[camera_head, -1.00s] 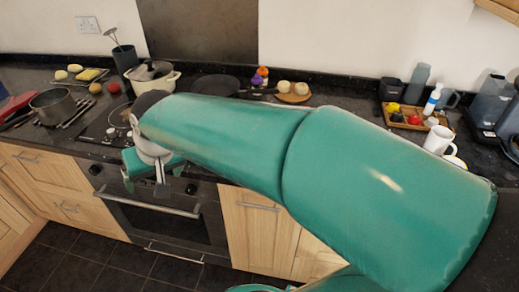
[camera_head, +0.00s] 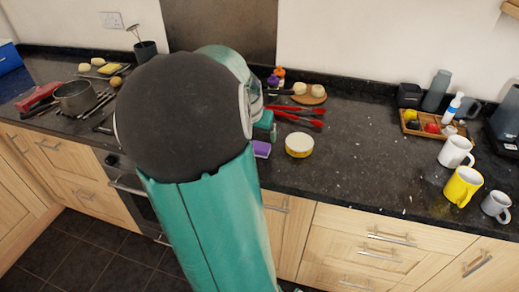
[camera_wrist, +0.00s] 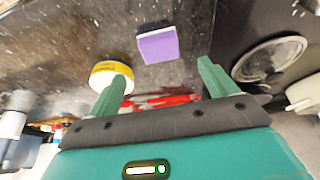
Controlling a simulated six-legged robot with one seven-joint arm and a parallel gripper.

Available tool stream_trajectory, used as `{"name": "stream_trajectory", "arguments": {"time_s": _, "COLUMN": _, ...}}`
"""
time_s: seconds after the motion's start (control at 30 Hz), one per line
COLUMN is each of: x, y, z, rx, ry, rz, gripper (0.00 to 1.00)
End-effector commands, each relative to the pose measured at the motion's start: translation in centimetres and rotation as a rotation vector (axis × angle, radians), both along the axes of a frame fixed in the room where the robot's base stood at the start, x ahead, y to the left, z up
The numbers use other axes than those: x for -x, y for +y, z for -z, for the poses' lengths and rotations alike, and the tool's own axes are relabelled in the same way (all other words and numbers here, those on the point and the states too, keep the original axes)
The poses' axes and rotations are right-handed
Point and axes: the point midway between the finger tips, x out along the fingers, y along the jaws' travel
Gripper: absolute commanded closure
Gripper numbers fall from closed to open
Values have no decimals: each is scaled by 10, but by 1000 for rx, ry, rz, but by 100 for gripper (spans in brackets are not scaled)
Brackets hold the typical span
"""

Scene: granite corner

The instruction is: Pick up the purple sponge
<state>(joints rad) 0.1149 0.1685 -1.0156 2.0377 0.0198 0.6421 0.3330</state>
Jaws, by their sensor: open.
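The purple sponge (camera_head: 261,149) lies on the dark granite counter, partly hidden behind my arm in the head view. In the wrist view the sponge (camera_wrist: 158,46) shows whole, with a purple top and a pale side. My gripper (camera_wrist: 160,84) is open and empty, its two green fingers wide apart. The sponge lies beyond the fingertips, roughly in line with the gap between them, and nothing touches it. In the head view only a green part of the gripper (camera_head: 265,126) shows past my arm, just behind the sponge.
A round yellow-and-white tin (camera_head: 299,146) stands right of the sponge. Red-handled utensils (camera_head: 300,116) lie behind it. A wooden board (camera_head: 311,96) stands further back. Mugs, including a yellow one (camera_head: 463,187), and a wooden tray (camera_head: 432,127) stand right. The counter between is clear.

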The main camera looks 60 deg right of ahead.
Motion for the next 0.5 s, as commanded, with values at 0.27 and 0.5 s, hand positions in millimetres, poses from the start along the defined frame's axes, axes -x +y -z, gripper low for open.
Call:
{"name": "stream_trajectory", "arguments": {"time_s": 0.27, "x": -2, "y": -12, "z": 31, "rx": -2, "ry": 1, "rz": -2, "gripper": 15}}
{"name": "stream_trajectory", "arguments": {"time_s": 0.5, "x": -2, "y": -21, "z": 52, "rx": -3, "ry": 3, "rz": -2, "gripper": 15}}
